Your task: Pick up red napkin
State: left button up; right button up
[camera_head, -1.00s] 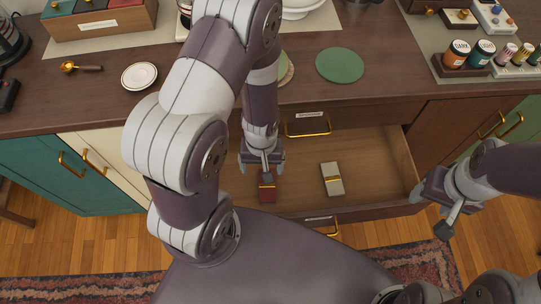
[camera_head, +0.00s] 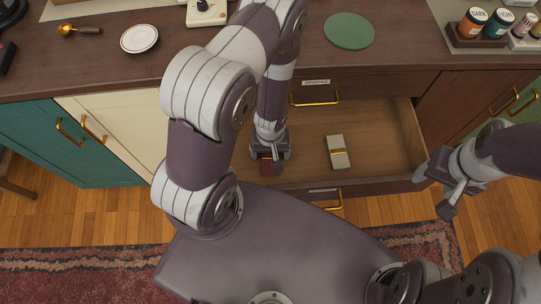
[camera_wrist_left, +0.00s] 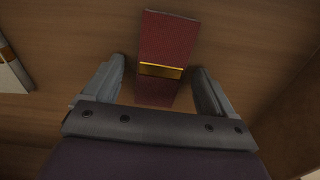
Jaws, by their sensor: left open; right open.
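The red napkin (camera_wrist_left: 167,45) is a folded dark red strip with a gold band, lying on the wooden bottom of the open drawer. In the left wrist view it lies between the two fingers of my left gripper (camera_wrist_left: 160,88), which is open, with a gap on each side. In the head view the left gripper (camera_head: 268,157) is down in the drawer and covers most of the napkin (camera_head: 268,168). My right gripper (camera_head: 442,198) is open and empty, outside the drawer's right front corner.
A light grey napkin with a gold band (camera_head: 338,152) lies in the drawer to the right; its edge shows in the wrist view (camera_wrist_left: 12,68). The drawer's front (camera_head: 370,187) and side walls surround both. A green mat (camera_head: 349,31) and a white plate (camera_head: 139,38) are on the counter.

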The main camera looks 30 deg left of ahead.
pick_arm(q)
jog(key=c, duration=1.1)
jog(key=shift+r, duration=0.1)
jog(key=shift+c, duration=0.2)
